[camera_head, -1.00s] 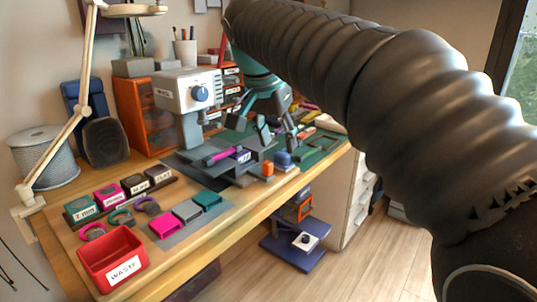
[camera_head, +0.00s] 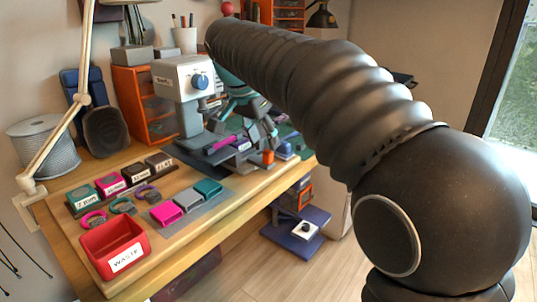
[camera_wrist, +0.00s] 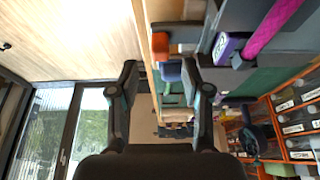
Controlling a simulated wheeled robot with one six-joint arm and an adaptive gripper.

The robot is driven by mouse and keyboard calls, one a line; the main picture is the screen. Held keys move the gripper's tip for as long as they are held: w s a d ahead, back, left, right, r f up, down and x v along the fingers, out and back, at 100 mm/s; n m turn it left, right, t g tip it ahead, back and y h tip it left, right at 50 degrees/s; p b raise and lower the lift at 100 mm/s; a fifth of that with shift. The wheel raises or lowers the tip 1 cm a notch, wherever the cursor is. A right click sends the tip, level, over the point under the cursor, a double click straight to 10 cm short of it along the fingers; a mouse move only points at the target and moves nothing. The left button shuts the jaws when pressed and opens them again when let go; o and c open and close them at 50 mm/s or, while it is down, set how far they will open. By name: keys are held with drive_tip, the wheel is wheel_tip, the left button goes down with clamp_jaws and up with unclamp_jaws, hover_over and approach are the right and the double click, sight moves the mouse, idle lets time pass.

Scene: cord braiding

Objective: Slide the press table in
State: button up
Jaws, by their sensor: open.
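The press (camera_head: 183,80) is a pale grey machine with a blue knob, standing on the bench. Its dark press table (camera_head: 218,157) sits low at its front, with a magenta piece (camera_head: 222,143) lying on it. The magenta piece also shows at upper right in the wrist view (camera_wrist: 272,28), beside a purple labelled block (camera_wrist: 228,46). My gripper (camera_wrist: 160,78) is open, its two dark fingers spread with nothing held between them. In the head view my gripper (camera_head: 262,128) is right of the press table, partly hidden by my arm. I cannot tell whether it touches anything.
An orange block (camera_head: 268,157) and a blue block (camera_head: 284,150) stand right of the press table, near the bench's front edge. Coloured trays (camera_head: 187,200) and a red waste bin (camera_head: 114,246) are at front left. Orange drawers (camera_head: 135,105) stand behind.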

sight(267, 151)
drive_tip(key=shift+x, duration=2.55)
clamp_jaws()
